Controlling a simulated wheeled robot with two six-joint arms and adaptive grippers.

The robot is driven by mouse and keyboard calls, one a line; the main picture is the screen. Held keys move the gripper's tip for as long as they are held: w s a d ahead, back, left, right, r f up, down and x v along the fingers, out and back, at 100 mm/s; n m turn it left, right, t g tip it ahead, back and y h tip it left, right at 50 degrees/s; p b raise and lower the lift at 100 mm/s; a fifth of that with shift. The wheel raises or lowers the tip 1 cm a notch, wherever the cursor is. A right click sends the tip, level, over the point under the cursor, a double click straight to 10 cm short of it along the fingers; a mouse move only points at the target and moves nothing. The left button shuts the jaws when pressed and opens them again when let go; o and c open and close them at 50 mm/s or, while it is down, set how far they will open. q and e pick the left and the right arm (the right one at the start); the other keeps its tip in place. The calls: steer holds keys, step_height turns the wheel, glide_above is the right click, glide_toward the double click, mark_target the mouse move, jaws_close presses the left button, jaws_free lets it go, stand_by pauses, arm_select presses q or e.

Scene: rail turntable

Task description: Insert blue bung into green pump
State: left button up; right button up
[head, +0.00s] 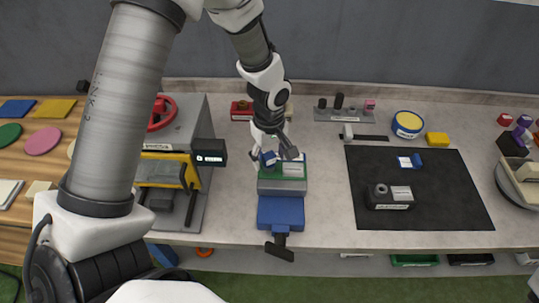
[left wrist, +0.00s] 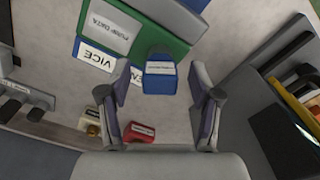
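The green pump (head: 283,186) sits in a blue vice (head: 281,212) near the table's front edge. In the left wrist view the pump (left wrist: 178,49) is at the top, with a dark round part beside the bung. The blue bung (head: 268,158) with a white label is at the pump's far side; it also shows in the left wrist view (left wrist: 160,82). My left gripper (head: 276,153) is over it. In the left wrist view the gripper's fingers (left wrist: 160,90) are apart, with a gap on each side of the bung. How deep the bung sits cannot be told. My right gripper is out of view.
A grey machine with a red wheel (head: 162,113) stands left of the vice. A black mat (head: 440,180) to the right holds a small blue part (head: 409,161) and a dark block (head: 389,198). A red block (head: 241,110) lies behind the gripper.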

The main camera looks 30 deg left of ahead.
mark_target(269, 156)
arm_select(q)
step_height(269, 156, up, 12)
stand_by(0.4)
steer(key=shift+s, duration=0.1)
stand_by(0.6)
